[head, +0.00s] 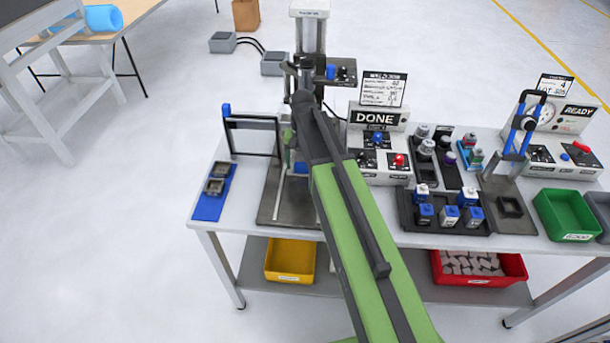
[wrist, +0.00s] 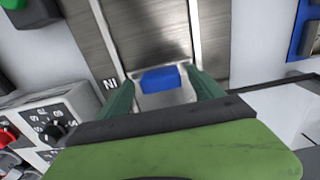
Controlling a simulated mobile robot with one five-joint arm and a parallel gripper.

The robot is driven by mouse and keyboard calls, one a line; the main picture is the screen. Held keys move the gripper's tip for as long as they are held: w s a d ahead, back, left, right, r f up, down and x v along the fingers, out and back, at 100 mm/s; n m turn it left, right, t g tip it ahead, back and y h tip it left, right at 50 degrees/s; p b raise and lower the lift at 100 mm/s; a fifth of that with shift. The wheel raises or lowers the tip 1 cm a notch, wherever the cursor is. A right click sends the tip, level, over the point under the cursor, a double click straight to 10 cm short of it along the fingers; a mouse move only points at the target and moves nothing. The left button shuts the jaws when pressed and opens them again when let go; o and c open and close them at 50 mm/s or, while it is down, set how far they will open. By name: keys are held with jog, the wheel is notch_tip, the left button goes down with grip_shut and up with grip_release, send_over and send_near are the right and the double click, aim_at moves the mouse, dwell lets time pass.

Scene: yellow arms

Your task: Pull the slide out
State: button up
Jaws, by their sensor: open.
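The slide shows in the wrist view as a pale plate (wrist: 150,99) with a blue block (wrist: 160,79) on it, between two bright rails. In the head view a bit of blue (head: 301,168) shows beside my arm, above the dark base plate (head: 275,205) of the press. My gripper (wrist: 161,88) is open, with one green finger on each side of the blue block. I cannot tell whether the fingers touch it. My arm hides most of the gripper and slide in the head view.
A dark frame with a blue handle (head: 252,122) stands left of the press. A blue tray (head: 210,204) lies at the table's left end. The DONE control box (head: 378,150) is close on the right. The table's front edge is near the base plate.

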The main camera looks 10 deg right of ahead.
jog(key=shift+f, duration=0.55)
jog(key=shift+r, duration=0.1)
